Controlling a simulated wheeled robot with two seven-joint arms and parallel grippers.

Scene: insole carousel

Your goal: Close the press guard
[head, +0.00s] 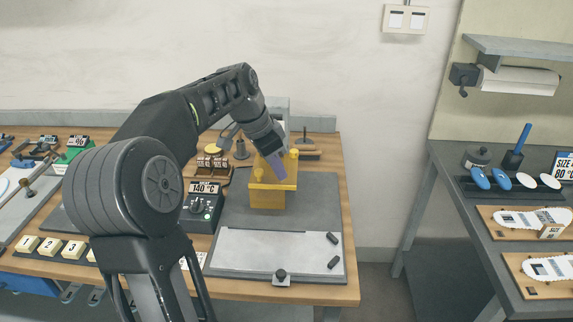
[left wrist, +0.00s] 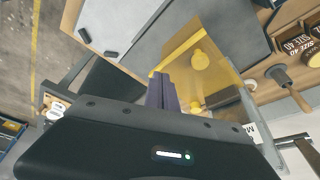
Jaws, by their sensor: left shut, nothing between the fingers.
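The press stands on a dark grey mat at the back of the wooden table. Its yellow guard (head: 272,196) has a see-through panel with a yellow edge and yellow knobs. The guard also shows in the left wrist view (left wrist: 184,45), where a knob stands in front of my fingers. My left gripper (head: 277,168) reaches down over the press from above, its fingers shut with nothing between them. The fingertips (left wrist: 158,88) overlap the guard's edge in the left wrist view; I cannot tell whether they touch it. My arm and gripper hide the press's upper part.
A light plate (head: 275,250) with dark handles lies in front of the press. A control box reading 140 °C (head: 201,208) stands left of it, with numbered blocks (head: 50,247) further left. A second table with insoles (head: 530,220) is at the right, across a floor gap.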

